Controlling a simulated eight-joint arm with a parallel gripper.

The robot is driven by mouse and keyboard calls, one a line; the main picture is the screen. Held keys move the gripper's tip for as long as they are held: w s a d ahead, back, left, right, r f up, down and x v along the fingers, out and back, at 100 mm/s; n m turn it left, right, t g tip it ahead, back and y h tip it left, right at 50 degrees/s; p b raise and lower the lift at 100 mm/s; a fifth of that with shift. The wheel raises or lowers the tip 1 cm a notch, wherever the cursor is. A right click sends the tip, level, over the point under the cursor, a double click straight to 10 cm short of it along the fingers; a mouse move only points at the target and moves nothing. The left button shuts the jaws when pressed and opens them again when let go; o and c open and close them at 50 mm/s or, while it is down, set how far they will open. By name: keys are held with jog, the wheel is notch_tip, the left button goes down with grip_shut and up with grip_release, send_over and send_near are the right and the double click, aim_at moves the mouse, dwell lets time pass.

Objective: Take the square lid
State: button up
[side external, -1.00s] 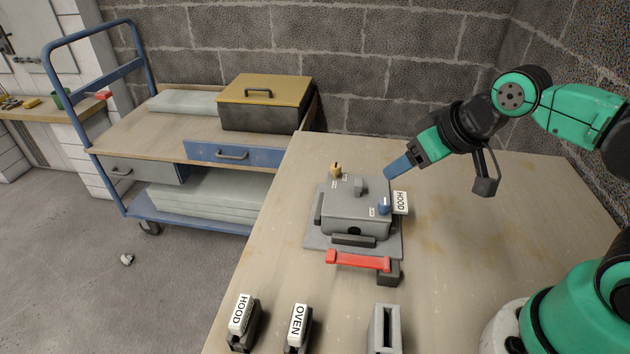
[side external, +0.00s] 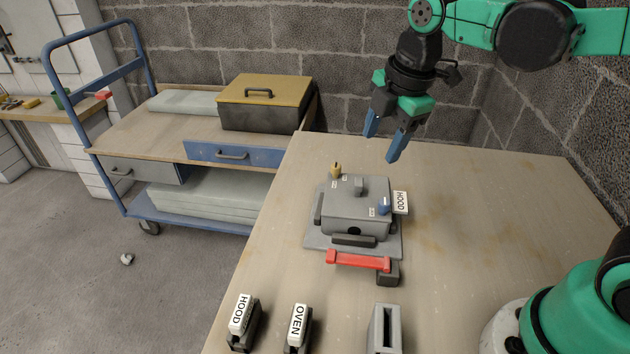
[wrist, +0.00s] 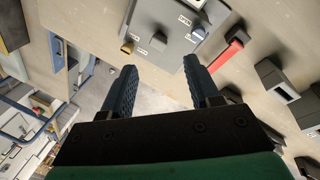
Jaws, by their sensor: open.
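A grey box (side external: 355,222) sits on a flat grey plate on the table. Its square-looking grey top, which I take as the square lid (side external: 348,199), has a small grey block grip (side external: 360,186) in the middle; I cannot tell for sure whether it is a separate piece. A yellow knob (side external: 336,171) and a blue knob (side external: 384,207) are at its corners. My gripper (side external: 381,145) is open and empty, in the air above and behind the box, fingers pointing down. The wrist view shows the grey top (wrist: 170,14) ahead of the open fingers (wrist: 160,66).
A red bar handle (side external: 358,261) is at the box's front, a HOOD tag (side external: 401,202) at its right. Labelled HOOD (side external: 242,322) and OVEN (side external: 298,328) blocks and a grey slotted block (side external: 384,330) stand in front. A cart with a yellow-lidded case (side external: 262,110) is behind left. The table's right is clear.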

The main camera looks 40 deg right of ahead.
aim_at(359, 181)
jog(key=w+n+g, duration=0.1)
jog(key=n, duration=0.2)
jog(key=w+n, duration=0.1)
jog(key=n, duration=0.2)
jog(key=w+a+n+g, duration=0.1)
jog(key=n, duration=0.3)
jog(key=shift+f+g, duration=0.25)
jog(key=shift+g, duration=0.05)
jog(key=shift+f, duration=4.5)
grip_shut()
jog(key=shift+r, duration=1)
jog(key=shift+r, duration=0.25)
